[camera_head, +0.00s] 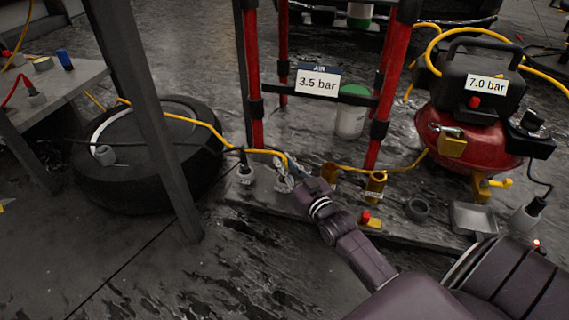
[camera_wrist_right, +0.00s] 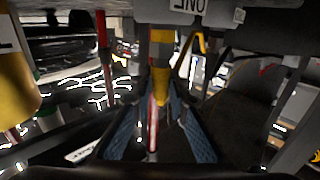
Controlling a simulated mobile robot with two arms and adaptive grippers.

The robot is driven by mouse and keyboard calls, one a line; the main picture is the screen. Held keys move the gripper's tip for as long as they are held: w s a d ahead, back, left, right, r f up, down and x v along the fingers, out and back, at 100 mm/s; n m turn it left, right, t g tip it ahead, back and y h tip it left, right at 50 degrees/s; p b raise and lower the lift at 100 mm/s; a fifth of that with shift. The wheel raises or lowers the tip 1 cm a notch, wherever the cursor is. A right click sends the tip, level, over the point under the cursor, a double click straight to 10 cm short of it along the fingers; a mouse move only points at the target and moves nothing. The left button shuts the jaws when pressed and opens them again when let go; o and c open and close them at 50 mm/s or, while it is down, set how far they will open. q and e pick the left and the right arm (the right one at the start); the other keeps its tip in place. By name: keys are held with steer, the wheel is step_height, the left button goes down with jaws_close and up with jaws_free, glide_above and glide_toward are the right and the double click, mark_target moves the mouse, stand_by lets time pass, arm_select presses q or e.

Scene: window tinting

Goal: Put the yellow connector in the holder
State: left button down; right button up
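My right gripper (camera_head: 287,178) reaches in from the lower right to the front of the red-post rack. In the right wrist view its two blue-grey fingers (camera_wrist_right: 159,92) converge on the yellow connector (camera_wrist_right: 160,64), which sits between their tips. In the head view the end of the yellow hose (camera_head: 270,152) meets the gripper, and the connector is mostly hidden by the fingers. Two brass-yellow cup holders stand just right of the gripper: a near one (camera_head: 376,186) and one partly behind the gripper (camera_head: 330,173). My left gripper is not in view.
A red compressor (camera_head: 470,135) marked 7.0 bar stands at the right. Red rack posts (camera_head: 390,85) rise behind the holders. A grey post (camera_head: 150,120) and a tire (camera_head: 115,165) are at the left. A grey ring (camera_head: 417,210) and a metal tray (camera_head: 473,218) lie on the base.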

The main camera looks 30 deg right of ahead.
steer(key=o, duration=0.5)
steer(key=shift+r, duration=0.2)
steer(key=s+p, duration=0.2)
steer(key=s, duration=0.2)
steer(key=s+p, duration=0.2)
steer(key=s, duration=0.2)
steer(key=s+a+p, duration=0.1)
steer(key=s+p, duration=0.2)
steer(key=s, duration=0.1)
